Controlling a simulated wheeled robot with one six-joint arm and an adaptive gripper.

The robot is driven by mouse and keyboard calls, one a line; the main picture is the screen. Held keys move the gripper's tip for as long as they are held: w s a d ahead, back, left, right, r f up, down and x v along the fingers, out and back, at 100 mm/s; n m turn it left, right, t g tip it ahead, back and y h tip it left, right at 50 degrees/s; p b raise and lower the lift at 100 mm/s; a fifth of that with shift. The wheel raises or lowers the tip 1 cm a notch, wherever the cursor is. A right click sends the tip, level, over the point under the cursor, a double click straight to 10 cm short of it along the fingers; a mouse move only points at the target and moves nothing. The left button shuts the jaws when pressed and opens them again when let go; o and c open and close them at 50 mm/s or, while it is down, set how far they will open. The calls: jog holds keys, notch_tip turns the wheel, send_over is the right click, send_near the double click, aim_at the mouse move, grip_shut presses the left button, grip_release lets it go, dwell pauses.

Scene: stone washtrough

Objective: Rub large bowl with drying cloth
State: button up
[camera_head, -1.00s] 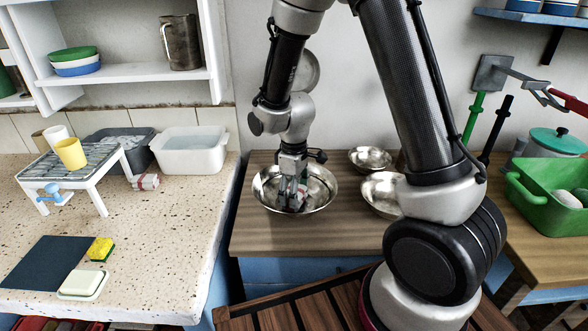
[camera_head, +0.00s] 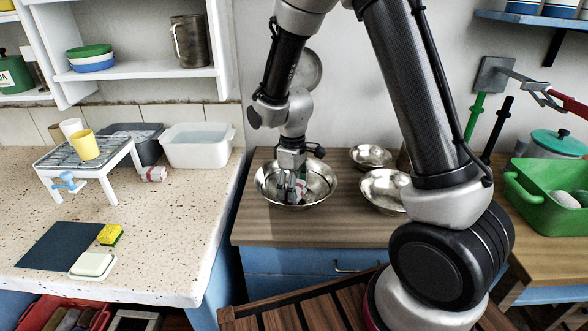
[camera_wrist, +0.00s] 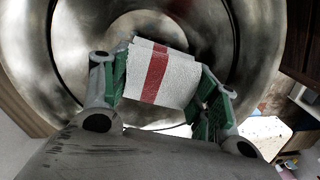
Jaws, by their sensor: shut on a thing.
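The large bowl (camera_head: 322,178) is a shiny metal bowl on the wooden counter, left of two smaller metal bowls. It fills most of the wrist view (camera_wrist: 60,50). My gripper (camera_head: 292,192) points down inside the bowl. In the wrist view my gripper (camera_wrist: 162,92) is shut on the drying cloth (camera_wrist: 158,75), a folded white cloth with a red stripe. The cloth is in front of the bowl's inner surface; whether it touches cannot be told. In the head view the fingers partly hide the cloth.
Two smaller metal bowls (camera_head: 371,157) (camera_head: 383,190) stand to the right on the wooden counter (camera_head: 290,229). On the left, a speckled worktop (camera_head: 160,210) holds a white tub (camera_head: 196,147), a rack (camera_head: 78,156) and a yellow sponge (camera_head: 110,235). A green basin (camera_head: 540,200) is far right.

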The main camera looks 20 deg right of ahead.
jog(key=shift+r, duration=3.6)
jog(key=shift+w, duration=0.1)
